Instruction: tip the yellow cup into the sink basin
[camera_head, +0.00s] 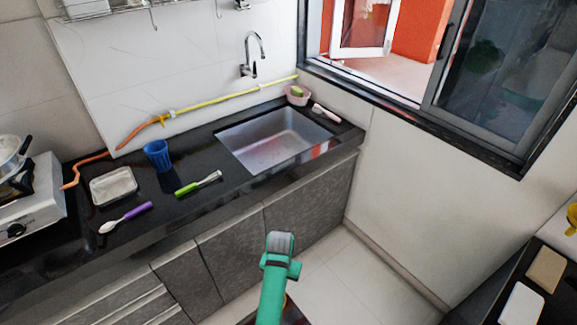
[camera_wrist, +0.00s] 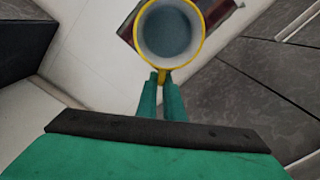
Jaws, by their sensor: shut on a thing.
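The yellow cup (camera_wrist: 201,50) shows in the wrist view at the top, with a yellow rim, a pale inside and grey-blue contents that look like liquid. I look down into its mouth. My gripper (camera_wrist: 162,78) is shut on the cup's handle side, with the green fingers below the rim. In the head view my green arm rises from the bottom middle, and the cup cannot be made out there. The sink basin (camera_head: 262,153) is a metal recess in the black counter, farther back than my arm and empty as far as I see.
A blue cup (camera_head: 157,155), a white tray (camera_head: 113,186), a green-handled brush (camera_head: 198,184) and a purple-handled spoon (camera_head: 125,217) lie left of the basin. A faucet (camera_head: 250,55) stands behind it. A pink bowl (camera_head: 298,96) sits at its back right corner. A stove (camera_head: 35,205) stands left.

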